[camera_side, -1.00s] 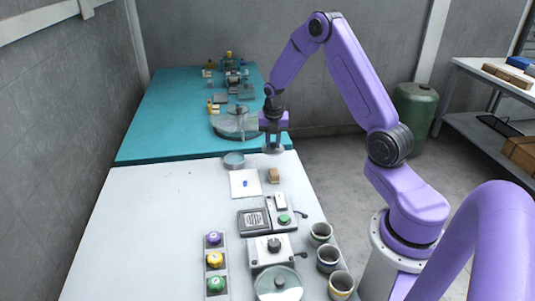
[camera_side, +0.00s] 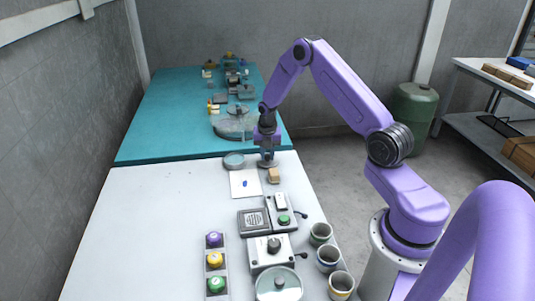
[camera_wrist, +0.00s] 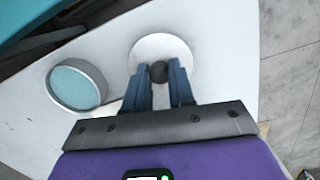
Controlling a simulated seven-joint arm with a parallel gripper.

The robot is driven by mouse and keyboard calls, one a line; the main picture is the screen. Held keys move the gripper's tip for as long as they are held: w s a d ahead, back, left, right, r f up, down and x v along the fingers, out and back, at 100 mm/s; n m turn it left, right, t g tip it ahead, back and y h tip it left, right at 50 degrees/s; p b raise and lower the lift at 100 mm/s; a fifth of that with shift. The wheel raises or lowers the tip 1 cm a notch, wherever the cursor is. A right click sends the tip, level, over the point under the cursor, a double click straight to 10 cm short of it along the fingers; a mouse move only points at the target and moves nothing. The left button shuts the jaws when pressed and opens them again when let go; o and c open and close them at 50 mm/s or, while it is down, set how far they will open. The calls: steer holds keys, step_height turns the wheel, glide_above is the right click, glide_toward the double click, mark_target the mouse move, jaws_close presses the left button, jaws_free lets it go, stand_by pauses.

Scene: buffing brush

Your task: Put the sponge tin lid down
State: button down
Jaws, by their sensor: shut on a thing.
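The sponge tin lid is a pale grey disc with a dark round knob. In the wrist view the lid (camera_wrist: 160,47) lies ahead of my gripper (camera_wrist: 165,74), whose two blue fingers are shut on its knob. In the side view the lid (camera_side: 268,163) is low at the far right edge of the white table, under my gripper (camera_side: 267,152). I cannot tell whether it touches the table. The open sponge tin (camera_side: 234,161), round with a light blue sponge inside, stands to the left of the lid; it also shows in the wrist view (camera_wrist: 77,84).
A tan block (camera_side: 273,176) and a white sheet (camera_side: 245,184) with a small blue piece lie just in front of the lid. The teal table (camera_side: 165,120) adjoins behind. Devices and several cups (camera_side: 320,234) stand nearer. The white table's left side is clear.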

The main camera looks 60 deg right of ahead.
steer(key=shift+f, duration=0.2)
steer(key=c, duration=1)
jaws_free()
steer(key=shift+o, duration=0.2)
steer(key=shift+r, duration=0.1)
